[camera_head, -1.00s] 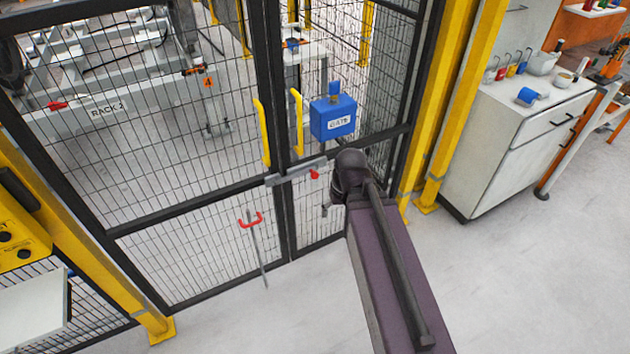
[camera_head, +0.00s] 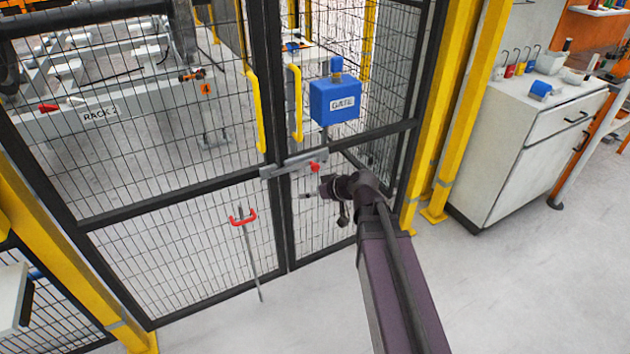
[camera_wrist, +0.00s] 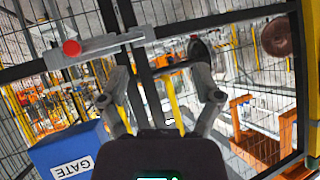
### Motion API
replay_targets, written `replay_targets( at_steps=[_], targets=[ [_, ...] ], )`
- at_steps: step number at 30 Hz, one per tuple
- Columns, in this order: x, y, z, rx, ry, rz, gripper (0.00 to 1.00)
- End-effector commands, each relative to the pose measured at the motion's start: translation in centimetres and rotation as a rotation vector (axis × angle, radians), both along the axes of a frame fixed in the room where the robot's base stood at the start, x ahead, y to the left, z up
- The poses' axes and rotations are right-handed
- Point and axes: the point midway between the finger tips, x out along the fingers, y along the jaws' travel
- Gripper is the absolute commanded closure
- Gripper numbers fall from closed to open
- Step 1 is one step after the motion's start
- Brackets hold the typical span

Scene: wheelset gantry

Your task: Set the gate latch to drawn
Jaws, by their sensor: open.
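The gate latch (camera_head: 292,165) is a grey sliding bar across the seam between two black mesh gate panels. Its red knob (camera_head: 314,167) is at the bar's right part. In the wrist view, which is upside down, the latch bar (camera_wrist: 108,43) and red knob (camera_wrist: 72,47) lie at upper left, beyond the fingers. My gripper (camera_head: 307,195) is just below the latch in the head view, pointing left. In the wrist view my gripper (camera_wrist: 160,75) has its two fingers spread with nothing between them. No contact with the latch shows.
A blue GATE box (camera_head: 335,98) is above the latch and near my fingers in the wrist view (camera_wrist: 70,152). Yellow handles (camera_head: 296,102) flank the seam. A red-handled rod (camera_head: 244,219) stands before the left panel. A white cabinet (camera_head: 525,140) is at right; the floor between is clear.

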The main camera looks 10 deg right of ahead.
Motion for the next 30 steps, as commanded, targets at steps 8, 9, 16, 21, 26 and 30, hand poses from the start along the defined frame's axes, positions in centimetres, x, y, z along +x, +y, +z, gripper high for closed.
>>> replay_targets(
  at_steps=[8,9,16,21,26,30],
  targets=[
    [3.2,-1.1,-3.2,0.061,-0.216,-0.033,0.18],
    [3.6,-1.3,-3.5,0.068,-0.246,-0.043,0.18],
    [5.9,-3.2,-5.3,0.094,-0.407,-0.111,0.18],
    [7.4,-5.0,-6.8,0.101,-0.511,-0.179,0.18],
    [8.5,-6.8,-8.2,0.098,-0.589,-0.249,0.18],
    [9.1,-8.1,-9.0,0.092,-0.633,-0.298,0.18]
  ],
)
